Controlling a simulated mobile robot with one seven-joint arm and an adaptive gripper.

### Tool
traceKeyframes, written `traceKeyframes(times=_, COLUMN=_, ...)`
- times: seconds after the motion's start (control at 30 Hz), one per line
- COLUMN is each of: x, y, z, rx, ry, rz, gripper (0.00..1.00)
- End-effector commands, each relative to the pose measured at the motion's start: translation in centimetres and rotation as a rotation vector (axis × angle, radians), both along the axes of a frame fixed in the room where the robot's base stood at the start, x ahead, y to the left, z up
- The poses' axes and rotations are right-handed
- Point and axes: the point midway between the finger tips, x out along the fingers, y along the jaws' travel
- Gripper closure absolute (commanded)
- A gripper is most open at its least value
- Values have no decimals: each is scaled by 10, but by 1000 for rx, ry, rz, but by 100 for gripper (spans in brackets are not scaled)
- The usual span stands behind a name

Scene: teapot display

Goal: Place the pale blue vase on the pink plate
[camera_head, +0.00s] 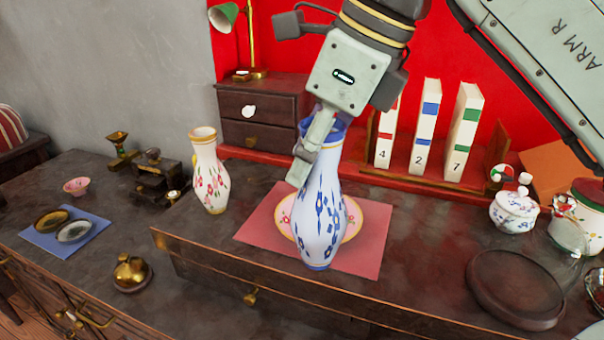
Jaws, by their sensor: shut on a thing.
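The pale blue vase (320,215), patterned with dark blue marks and with a blue rim, stands upright in the middle of the view. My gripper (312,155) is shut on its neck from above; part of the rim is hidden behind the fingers. The pink plate (286,216), with a flower pattern, lies on a pink mat (372,240). The vase covers the plate's middle, and its foot shows below the plate's near edge in the picture. I cannot tell whether the foot touches anything.
A white flowered vase (209,172) stands left of the mat. Numbered books (426,125) and a dark drawer box (262,115) stand behind. A sugar bowl (514,210) and round dark board (515,287) are at right. A raised wooden edge (200,248) runs in front.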

Motion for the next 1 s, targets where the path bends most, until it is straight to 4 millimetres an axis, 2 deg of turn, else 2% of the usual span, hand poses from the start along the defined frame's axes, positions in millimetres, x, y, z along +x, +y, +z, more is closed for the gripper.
traceKeyframes(times=0.3, x=83, y=0, z=-3, rx=2, ry=2, rz=-1, gripper=100)
traceKeyframes(times=0.5, x=120, y=-1, z=-8, rx=1, ry=0, rz=-2, gripper=100)
traceKeyframes(times=0.8, x=144, y=-1, z=-11, rx=0, ry=0, rz=-2, gripper=100)
traceKeyframes(times=1.0, x=142, y=-2, z=-44, rx=0, ry=-1, rz=-1, gripper=100)
